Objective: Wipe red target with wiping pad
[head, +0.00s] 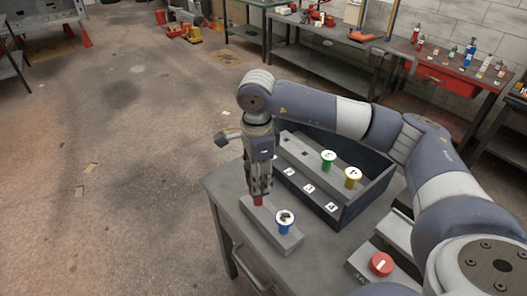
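My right gripper (257,193) points straight down over the left end of a small grey block (270,234) on the bench. A small red piece (257,202) shows just below its fingertips, at that end of the block. The fingers hide most of it, and I cannot tell whether they grip it or only surround it. Another red thing, a round cap with a white mark (381,264), sits on a grey block at the lower right. I cannot make out a wiping pad. My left gripper is out of view.
Open floor lies left of the bench (222,192).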

